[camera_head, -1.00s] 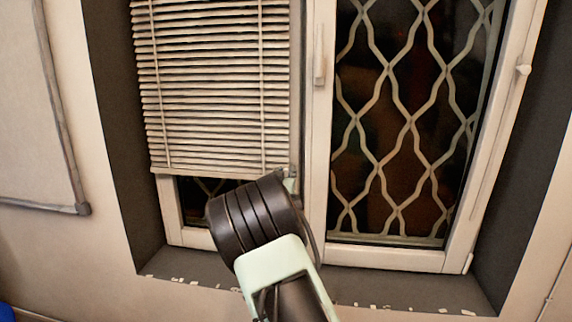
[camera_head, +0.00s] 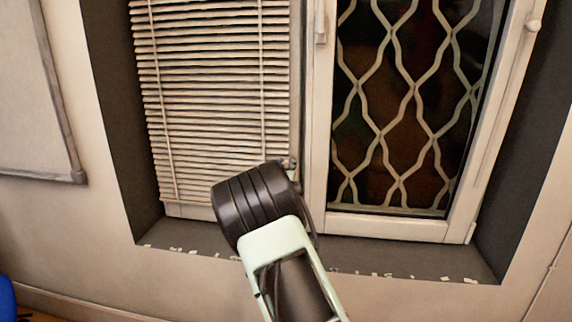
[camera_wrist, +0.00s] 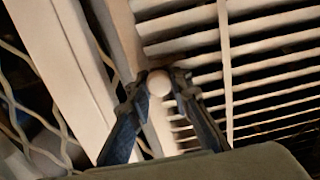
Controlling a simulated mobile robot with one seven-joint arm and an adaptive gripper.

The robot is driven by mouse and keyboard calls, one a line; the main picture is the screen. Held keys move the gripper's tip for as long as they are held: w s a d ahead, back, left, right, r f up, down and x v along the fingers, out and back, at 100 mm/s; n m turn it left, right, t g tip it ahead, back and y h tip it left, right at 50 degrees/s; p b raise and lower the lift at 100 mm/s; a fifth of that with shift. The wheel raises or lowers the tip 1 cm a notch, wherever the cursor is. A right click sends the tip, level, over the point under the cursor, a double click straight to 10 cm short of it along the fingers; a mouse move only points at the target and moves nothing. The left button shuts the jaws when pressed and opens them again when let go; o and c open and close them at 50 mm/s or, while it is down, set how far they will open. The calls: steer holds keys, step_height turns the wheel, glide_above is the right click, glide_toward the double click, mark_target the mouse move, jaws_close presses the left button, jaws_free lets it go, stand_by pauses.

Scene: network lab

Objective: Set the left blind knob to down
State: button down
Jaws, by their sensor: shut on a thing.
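The left blind (camera_head: 205,100) is a pale slatted blind hanging over the left window pane, its lower edge near the bottom of the frame. Its knob (camera_wrist: 159,83) is a small white ball beside the slats, seen in the wrist view between my two dark fingers. My gripper (camera_wrist: 160,77) is shut on this knob, with a fingertip on each side.
The right window pane (camera_head: 355,120) has no blind lowered over it and shows a wavy lattice. A second white knob (camera_head: 534,26) is on the right frame. The dark sill (camera_head: 400,262) has pale flakes along its edge. A board (camera_head: 35,90) hangs on the left wall.

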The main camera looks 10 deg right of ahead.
steer(key=c, duration=1.8)
jaws_free()
steer(key=shift+f, duration=0.45)
steer(key=shift+r, duration=0.15)
steer(key=shift+s+a, duration=0.1)
steer(key=v, duration=1.2)
steer(key=shift+r, duration=0.1)
